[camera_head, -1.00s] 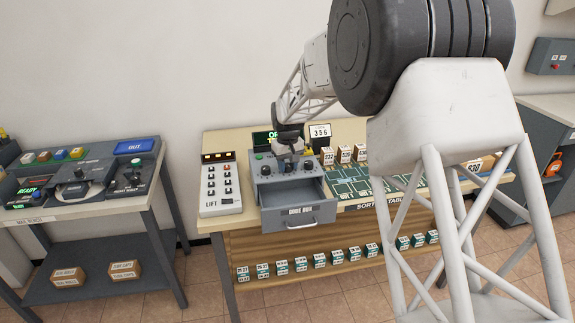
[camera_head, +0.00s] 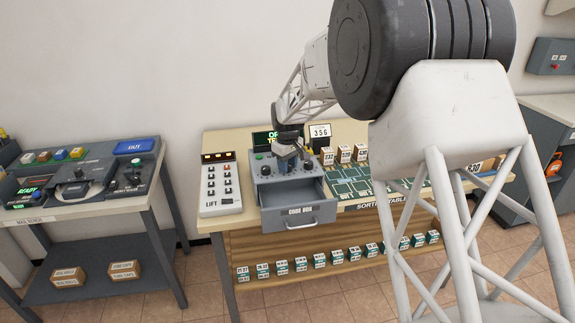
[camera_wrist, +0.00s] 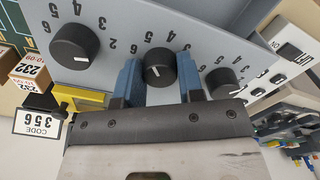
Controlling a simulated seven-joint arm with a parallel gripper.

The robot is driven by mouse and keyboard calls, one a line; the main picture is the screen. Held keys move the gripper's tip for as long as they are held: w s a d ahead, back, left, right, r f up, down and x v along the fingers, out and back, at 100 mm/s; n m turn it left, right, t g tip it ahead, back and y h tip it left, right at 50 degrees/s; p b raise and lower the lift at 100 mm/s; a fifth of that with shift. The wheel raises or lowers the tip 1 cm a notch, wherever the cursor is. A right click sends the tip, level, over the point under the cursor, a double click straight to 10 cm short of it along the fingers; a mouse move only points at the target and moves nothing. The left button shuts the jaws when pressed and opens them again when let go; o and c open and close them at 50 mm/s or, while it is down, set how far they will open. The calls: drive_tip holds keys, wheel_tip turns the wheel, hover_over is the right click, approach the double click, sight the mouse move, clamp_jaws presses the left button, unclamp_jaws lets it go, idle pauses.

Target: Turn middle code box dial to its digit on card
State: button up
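The code box (camera_head: 266,171) stands on the sorting table with its drawer (camera_head: 301,214) pulled out. In the wrist view its three dark round dials sit in a row on the grey panel: one at left (camera_wrist: 75,46), the middle dial (camera_wrist: 160,57), one at right (camera_wrist: 222,82). Each has a white mark and digits around it. My gripper (camera_wrist: 161,80) has its blue fingers close against both sides of the middle dial. The card (camera_head: 320,132) stands behind the box and reads 356; it shows upside down in the wrist view (camera_wrist: 38,122).
A lift panel (camera_head: 221,187) with buttons stands left of the code box. Small cartons (camera_head: 329,154) stand to the right behind the green sorting grid (camera_head: 350,189). A green-lettered display (camera_head: 264,139) is behind the box. The mail bench (camera_head: 60,214) is further left.

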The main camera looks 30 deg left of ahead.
drive_tip(key=o, duration=0.4)
drive_tip(key=shift+o, duration=0.2)
drive_tip(key=shift+r, duration=0.1)
drive_tip(key=shift+r, duration=3.85)
drive_tip(key=shift+d, duration=0.1)
